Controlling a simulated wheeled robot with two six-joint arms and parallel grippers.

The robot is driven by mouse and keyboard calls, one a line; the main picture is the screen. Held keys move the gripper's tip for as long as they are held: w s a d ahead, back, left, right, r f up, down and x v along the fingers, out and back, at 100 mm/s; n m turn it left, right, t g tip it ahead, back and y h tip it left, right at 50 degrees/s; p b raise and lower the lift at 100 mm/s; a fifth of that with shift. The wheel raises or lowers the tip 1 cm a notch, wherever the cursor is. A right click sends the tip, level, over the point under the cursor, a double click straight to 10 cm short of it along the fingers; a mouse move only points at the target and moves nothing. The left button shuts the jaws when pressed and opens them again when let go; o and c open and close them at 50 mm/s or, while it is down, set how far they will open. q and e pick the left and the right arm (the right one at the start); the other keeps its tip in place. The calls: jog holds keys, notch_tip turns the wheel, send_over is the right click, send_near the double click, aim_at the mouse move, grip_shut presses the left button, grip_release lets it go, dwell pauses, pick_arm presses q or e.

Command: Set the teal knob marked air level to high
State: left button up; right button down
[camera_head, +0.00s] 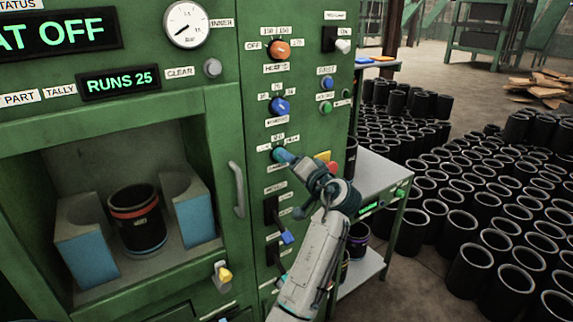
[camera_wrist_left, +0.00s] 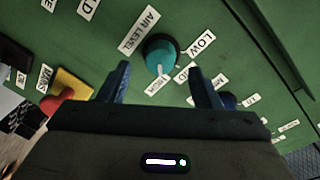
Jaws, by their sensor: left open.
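The teal knob (camera_head: 279,155) sits low in the column of knobs on the green panel. In the left wrist view the teal knob (camera_wrist_left: 158,50) shows above and between the fingertips, with AIR LEVEL and LOW labels beside it. Its white mark points down in that picture, toward a small, partly legible label. My left gripper (camera_wrist_left: 162,80) is open, its two blue fingers apart and empty, facing the panel. In the head view my left gripper (camera_head: 291,160) is close to the knob and partly covers its right side. My right gripper is not in view.
An orange knob (camera_head: 281,50) and a blue knob (camera_head: 280,106) are above the teal one. A red button (camera_head: 332,167) is right of the gripper, and black switches (camera_head: 271,211) are below. A door handle (camera_head: 236,190) is at left. Black sleeves (camera_head: 436,222) cover the floor at right.

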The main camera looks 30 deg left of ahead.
pick_arm(q)
jog(key=b+v, duration=0.1)
jog(key=v, duration=0.6)
jog(key=shift+b, duration=0.35)
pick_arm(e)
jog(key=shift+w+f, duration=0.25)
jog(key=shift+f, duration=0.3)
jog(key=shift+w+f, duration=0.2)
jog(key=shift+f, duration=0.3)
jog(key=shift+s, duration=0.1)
